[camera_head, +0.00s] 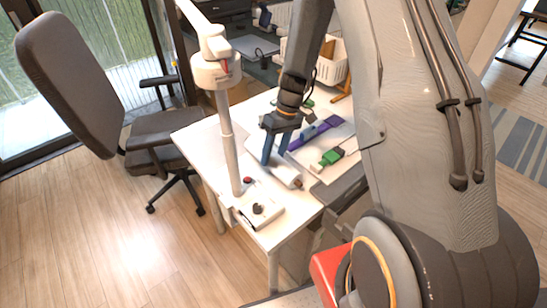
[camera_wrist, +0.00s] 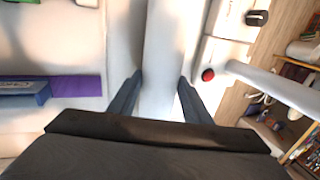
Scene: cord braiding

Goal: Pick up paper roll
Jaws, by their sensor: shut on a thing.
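The white paper roll (camera_head: 287,176) lies near the front edge of the white table in the head view. In the wrist view the paper roll (camera_wrist: 163,45) runs up the middle of the picture. My gripper (camera_head: 273,160) points down over the table with its blue fingers around the roll. In the wrist view one finger of my gripper (camera_wrist: 160,78) is on each side of the roll, and the jaws are shut on it. Part of the roll is hidden by the fingers. I cannot tell whether it touches the table.
A white box with a black knob (camera_head: 258,208) and a red button (camera_head: 248,180) stand close by at the table's front. A white lamp-like post (camera_head: 229,140) rises to the left. A purple strip (camera_head: 303,141) and a green block (camera_head: 331,157) lie on the right.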

